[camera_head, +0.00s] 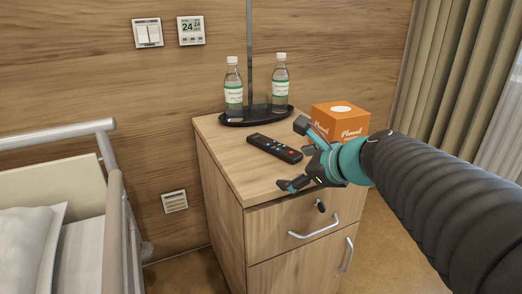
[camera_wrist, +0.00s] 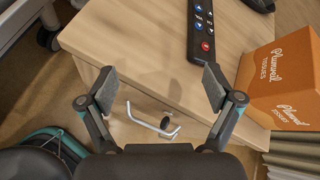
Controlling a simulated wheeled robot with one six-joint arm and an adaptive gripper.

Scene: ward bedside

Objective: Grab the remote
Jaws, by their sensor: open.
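The black remote (camera_head: 274,148) lies flat on top of the wooden bedside cabinet (camera_head: 229,159), in front of the black tray. It has several coloured buttons. My gripper (camera_head: 291,155) is open and empty above the cabinet's front edge, just to the right of and nearer than the remote. In the wrist view the remote (camera_wrist: 202,32) is at the top, beyond the right fingertip of my gripper (camera_wrist: 158,88), and its far end is cut off by the frame. The fingers do not touch it.
An orange tissue box (camera_head: 340,118) stands at the cabinet's right, close beside my gripper. A black tray (camera_head: 236,122) at the back holds two water bottles (camera_head: 233,88) (camera_head: 280,82). A bed with a metal rail (camera_head: 57,134) stands at left. The cabinet top's left part is clear.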

